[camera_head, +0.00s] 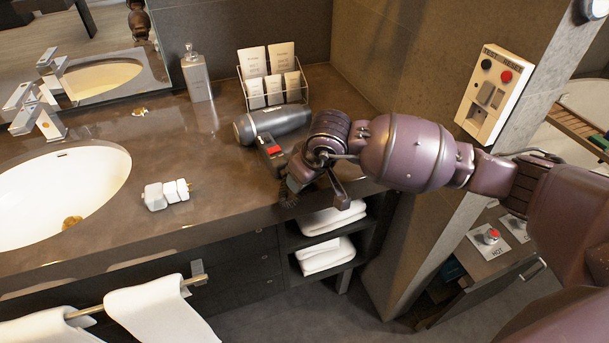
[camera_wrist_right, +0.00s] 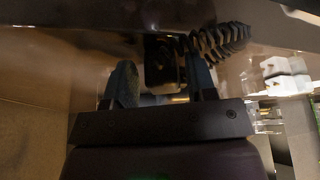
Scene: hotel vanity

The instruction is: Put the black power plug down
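My right gripper (camera_head: 308,180) is low at the counter's front edge, in front of a grey hair dryer (camera_head: 275,122). In the right wrist view its two fingers (camera_wrist_right: 161,75) stand apart. A dark block (camera_wrist_right: 160,62), possibly the black power plug, shows between them, with a small brass-coloured glint below it. Whether the fingers touch this block is too dark to tell. A black coiled cord (camera_wrist_right: 215,42) runs beside it; coils also show in the head view (camera_head: 288,195). In the head view the plug is not distinguishable. My left gripper is out of view.
A white adapter with pins (camera_head: 166,194) lies on the brown counter (camera_head: 225,180), left of my gripper. A sink (camera_head: 60,190) is further left. A soap bottle (camera_head: 197,75) and card rack (camera_head: 272,78) stand behind. Towels (camera_head: 330,218) fill shelves below; a wall panel (camera_head: 492,95) is right.

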